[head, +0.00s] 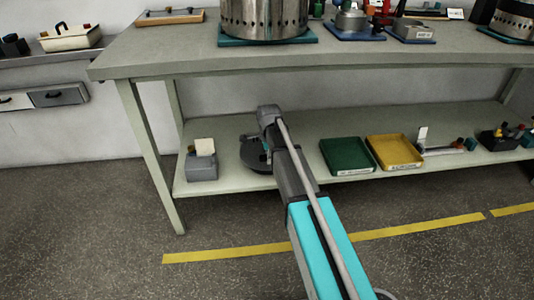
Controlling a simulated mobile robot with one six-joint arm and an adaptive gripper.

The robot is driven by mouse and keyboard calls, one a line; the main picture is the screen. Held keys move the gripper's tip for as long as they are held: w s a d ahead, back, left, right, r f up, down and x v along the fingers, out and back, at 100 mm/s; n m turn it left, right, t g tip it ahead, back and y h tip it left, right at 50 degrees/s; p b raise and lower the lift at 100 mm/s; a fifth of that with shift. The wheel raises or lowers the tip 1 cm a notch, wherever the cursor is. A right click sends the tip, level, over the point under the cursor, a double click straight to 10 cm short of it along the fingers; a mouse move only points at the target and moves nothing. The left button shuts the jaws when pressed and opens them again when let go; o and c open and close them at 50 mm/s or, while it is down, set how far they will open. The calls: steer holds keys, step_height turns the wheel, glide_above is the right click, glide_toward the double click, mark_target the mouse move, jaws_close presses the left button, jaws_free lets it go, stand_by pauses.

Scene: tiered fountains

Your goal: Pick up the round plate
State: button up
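A dark, round, flat thing (255,160), which looks like the round plate, lies on the lower shelf of the workbench, left of my arm. Its right side is hidden behind my arm. My arm reaches from the bottom of the head view up to the shelf, with its wrist at the top. My gripper (264,148) seems to be the small dark and teal part at the dark disc, mostly hidden by the arm. I cannot tell whether its fingers are open or touch the disc.
On the lower shelf (229,180), a grey box with a card (202,168) stands left of the disc. A green tray (346,157) and a yellow tray (394,153) lie right of my arm. The bench top (180,55) overhangs the shelf, and a leg (150,155) stands at the left.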

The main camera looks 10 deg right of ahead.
jaws_close()
steer(key=shift+r, duration=0.15)
step_height(320, 180, up, 3)
steer(key=p, duration=0.2)
steer(key=shift+f+p, duration=0.2)
steer(key=shift+p, duration=0.2)
steer(key=s+d+r+p, duration=0.1)
steer(key=s+r+p, duration=0.9)
steer(key=s, duration=0.4)
steer(key=shift+r, duration=0.15)
stand_by(0.4)
